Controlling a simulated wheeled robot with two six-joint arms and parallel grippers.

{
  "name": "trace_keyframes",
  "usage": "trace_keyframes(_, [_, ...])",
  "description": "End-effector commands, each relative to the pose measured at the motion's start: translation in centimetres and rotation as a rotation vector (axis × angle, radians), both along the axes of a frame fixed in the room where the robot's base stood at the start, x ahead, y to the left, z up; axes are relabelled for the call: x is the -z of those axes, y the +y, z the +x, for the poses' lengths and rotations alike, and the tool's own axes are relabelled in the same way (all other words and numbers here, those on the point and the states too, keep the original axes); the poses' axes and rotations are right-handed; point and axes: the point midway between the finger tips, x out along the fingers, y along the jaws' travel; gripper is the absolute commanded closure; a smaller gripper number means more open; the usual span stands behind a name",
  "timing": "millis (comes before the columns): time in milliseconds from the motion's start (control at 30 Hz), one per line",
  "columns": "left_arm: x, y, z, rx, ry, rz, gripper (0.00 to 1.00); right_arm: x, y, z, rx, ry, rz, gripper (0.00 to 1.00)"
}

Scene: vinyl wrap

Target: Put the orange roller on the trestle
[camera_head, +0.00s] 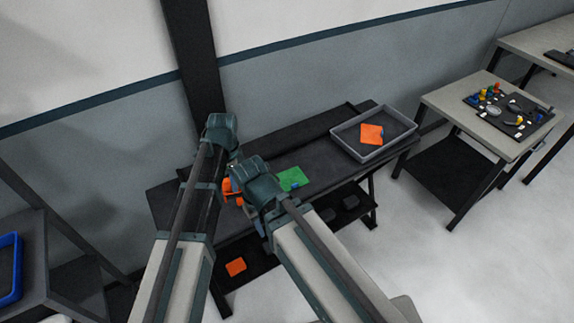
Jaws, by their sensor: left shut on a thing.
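An orange thing (230,191), which looks like the orange roller, shows between my two arms, partly covered by them. My left gripper (233,178) is shut on it, over the dark long table; its fingers are small and largely hidden. My right arm reaches across just to the right, and its gripper's jaws are hidden behind the arm. The dark long table (335,178), on metal legs, is the most trestle-like thing in view. I cannot tell whether the orange thing touches its top.
A green sheet (292,179) lies on the dark table. A grey tray (345,148) with an orange sheet (372,134) stands at its right end. Another orange piece (236,267) lies on the lower shelf. A side table (447,107) with small tools stands at right.

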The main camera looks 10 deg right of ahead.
Motion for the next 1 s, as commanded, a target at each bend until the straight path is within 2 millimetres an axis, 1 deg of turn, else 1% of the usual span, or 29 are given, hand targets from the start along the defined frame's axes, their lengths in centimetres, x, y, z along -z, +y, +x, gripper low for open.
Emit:
trace_keyframes(33, [1.2,1.5,-2.2,-0.027,0.001,-0.001,1.0,1.2,0.0,0.0,0.0,0.0,0.0,0.6])
trace_keyframes(200, [3.8,5.6,-8.4,-0.135,-0.001,-0.006,1.0,3.8,0.0,0.0,0.001,0.0,0.0,0.6])
trace_keyframes(300, [5.1,7.5,-11.7,-0.196,-0.001,-0.009,1.0,5.1,0.0,0.0,0.001,0.0,0.0,0.6])
trace_keyframes(400, [5.9,8.8,-14.0,-0.243,-0.002,-0.012,1.0,5.9,0.0,0.0,0.001,0.0,0.0,0.6])
trace_keyframes(433, [6.0,9.1,-14.5,-0.253,-0.002,-0.012,1.0,6.0,0.0,0.0,0.001,0.0,0.0,0.6])
trace_keyframes(500, [6.3,9.6,-15.3,-0.273,-0.002,-0.013,1.0,6.3,0.0,0.0,0.001,0.0,0.0,0.6])
trace_keyframes(600, [6.4,9.9,-15.8,-0.286,-0.002,-0.014,1.0,6.4,0.0,0.0,0.001,0.0,0.0,0.6])
trace_keyframes(900, [6.3,9.9,-15.6,-0.287,-0.003,-0.014,1.0,6.3,0.0,0.0,0.001,0.0,0.0,0.6])
trace_keyframes(1000, [6.4,10.1,-15.2,-0.286,-0.002,-0.014,1.0,6.4,0.0,0.0,0.001,0.0,0.0,0.6])
